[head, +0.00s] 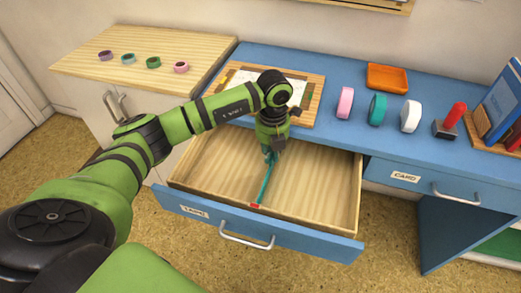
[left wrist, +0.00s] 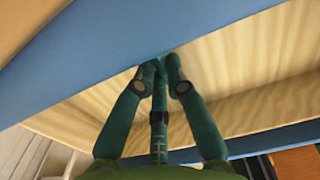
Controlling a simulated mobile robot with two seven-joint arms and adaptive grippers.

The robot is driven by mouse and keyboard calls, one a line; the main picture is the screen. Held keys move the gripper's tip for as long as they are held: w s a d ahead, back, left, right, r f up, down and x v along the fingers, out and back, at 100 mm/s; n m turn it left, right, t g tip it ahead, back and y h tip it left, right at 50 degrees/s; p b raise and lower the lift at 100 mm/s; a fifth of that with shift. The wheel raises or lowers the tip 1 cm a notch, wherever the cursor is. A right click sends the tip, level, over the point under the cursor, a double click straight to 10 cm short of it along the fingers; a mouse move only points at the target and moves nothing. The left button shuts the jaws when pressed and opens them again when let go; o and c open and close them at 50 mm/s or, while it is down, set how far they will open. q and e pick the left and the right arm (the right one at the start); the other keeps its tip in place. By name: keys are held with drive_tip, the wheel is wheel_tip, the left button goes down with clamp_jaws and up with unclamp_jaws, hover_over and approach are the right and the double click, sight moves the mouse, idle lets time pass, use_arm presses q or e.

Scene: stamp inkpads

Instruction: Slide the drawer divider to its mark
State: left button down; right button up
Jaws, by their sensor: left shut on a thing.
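The drawer (head: 318,192) is pulled out of the blue desk, with pale wooden insides and a blue front. The teal divider (head: 265,184) stands in it, running from near the back towards the front. A small red mark (head: 255,206) shows at the divider's front end, by the drawer front. In the left wrist view, the fingers (left wrist: 160,66) close on the teal divider (left wrist: 159,125). My right gripper is in neither view.
On the desk (head: 335,65) stand a wooden board with paper (head: 312,98), pink, teal and white rolls (head: 377,109), an orange tray (head: 387,78) and a red-handled stamp (head: 450,121). A wooden-topped cabinet (head: 140,83) with several tape rolls is at the left. The drawer's right part is empty.

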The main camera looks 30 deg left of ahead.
sight(272, 156)
use_arm(q)
drive_tip(key=shift+d, duration=0.25)
drive_tip(key=shift+a, duration=0.15)
drive_tip(key=c, duration=1.2)
unclamp_jaws()
drive_tip(key=shift+c, duration=0.2)
drive_tip(key=shift+r, duration=0.2)
wheel_tip(272, 156, up, 12)
drive_tip(key=shift+f, duration=0.15)
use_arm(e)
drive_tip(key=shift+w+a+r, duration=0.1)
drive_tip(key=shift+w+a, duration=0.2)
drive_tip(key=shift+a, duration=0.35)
